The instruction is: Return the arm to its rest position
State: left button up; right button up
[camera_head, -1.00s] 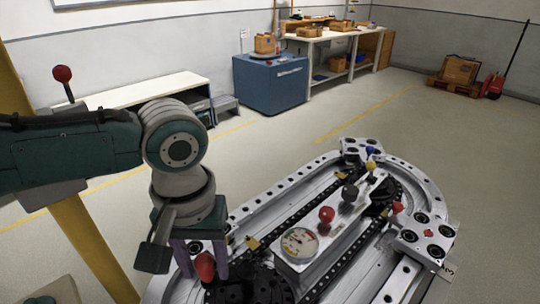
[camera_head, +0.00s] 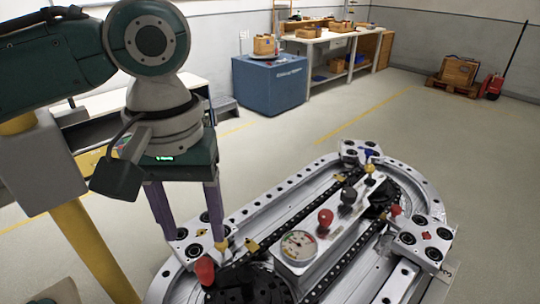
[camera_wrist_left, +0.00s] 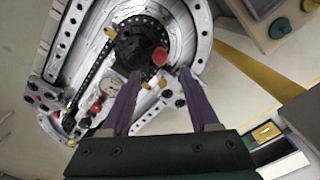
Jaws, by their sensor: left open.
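My left arm comes in from the left in the head view. Its left gripper (camera_head: 192,238) points down with two purple fingers spread apart and nothing between them. The fingers hang above the near left end of the ring track (camera_head: 284,187), close to a red knob (camera_head: 205,270) that stands clear of them. In the left wrist view the open gripper (camera_wrist_left: 160,73) shows with the red knob (camera_wrist_left: 160,57) just beyond the fingertips. The ring track (camera_wrist_left: 203,25) fills much of that view. My right gripper is not in view.
A gauge (camera_head: 299,246) and several knobs sit on the panel in the middle of the track. A blue cabinet (camera_head: 268,86) and a workbench (camera_head: 345,45) stand at the back. A pallet (camera_head: 455,88) with a box is at the far right. The floor between is clear.

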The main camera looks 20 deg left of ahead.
pick_arm(q)
jog(key=shift+r, duration=0.1)
dwell(0.4)
jog(key=s+d+f+m+t+h, duration=0.25)
jog(key=s+d+m, duration=0.25)
jog(key=s+d, duration=0.25)
jog(key=s+a+r+m+t+y+p, duration=0.1)
jog(key=s+a+r+m+y, duration=0.1)
jog(key=s+a, duration=0.45)
notch_tip(320, 180, up, 28)
jog(key=d+p, duration=0.1)
jog(key=p, duration=2.7)
jog(key=shift+r, duration=0.15)
jog(key=shift+s, duration=0.1)
